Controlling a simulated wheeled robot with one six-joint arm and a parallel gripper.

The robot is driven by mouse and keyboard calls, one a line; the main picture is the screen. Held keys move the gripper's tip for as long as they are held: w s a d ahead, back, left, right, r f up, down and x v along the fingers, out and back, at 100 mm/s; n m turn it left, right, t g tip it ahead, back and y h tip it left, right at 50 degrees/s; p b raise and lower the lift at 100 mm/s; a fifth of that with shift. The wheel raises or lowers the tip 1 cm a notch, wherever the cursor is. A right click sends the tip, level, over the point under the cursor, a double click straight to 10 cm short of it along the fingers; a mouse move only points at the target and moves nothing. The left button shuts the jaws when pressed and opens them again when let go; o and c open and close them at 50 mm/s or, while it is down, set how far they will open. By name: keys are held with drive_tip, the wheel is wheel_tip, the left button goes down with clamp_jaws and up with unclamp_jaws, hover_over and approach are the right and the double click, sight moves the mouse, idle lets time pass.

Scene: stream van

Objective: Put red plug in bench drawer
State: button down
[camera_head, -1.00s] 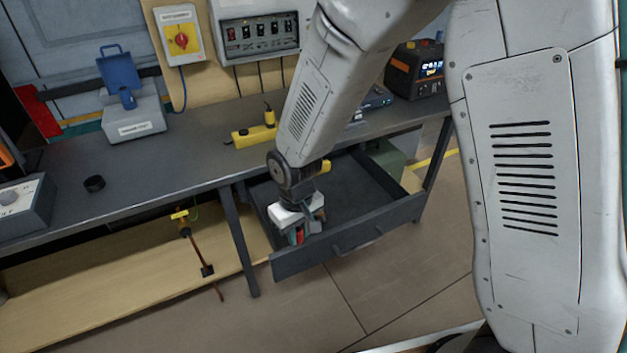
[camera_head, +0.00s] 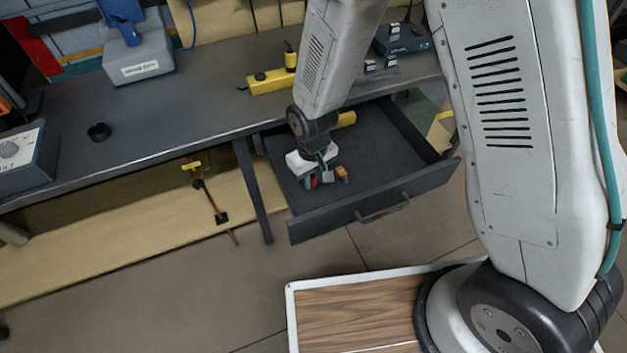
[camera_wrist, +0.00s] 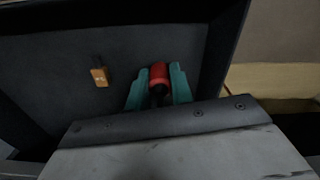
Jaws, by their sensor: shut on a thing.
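My gripper (camera_head: 313,180) is inside the open bench drawer (camera_head: 352,207), near its left side. It is shut on the red plug (camera_wrist: 159,75), which shows red between the teal fingers in the wrist view. The plug is low over the drawer floor; I cannot tell whether it touches. In the head view only a small red part of the plug shows beside the fingers. The drawer is pulled out from under the bench (camera_head: 200,115).
A small orange tagged item (camera_head: 342,173) lies on the drawer floor, to the right of my gripper. A yellow power strip (camera_head: 271,81), a grey box (camera_head: 137,68) and a black ring (camera_head: 99,132) are on the bench top.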

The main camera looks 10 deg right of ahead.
sight(313, 185)
drive_tip(key=shift+f, duration=1.35)
drive_tip(key=shift+f, duration=0.2)
drive_tip(key=c, duration=1.2)
unclamp_jaws()
drive_tip(key=shift+c, duration=0.2)
wheel_tip(313, 185, up, 13)
drive_tip(key=shift+f, duration=0.2)
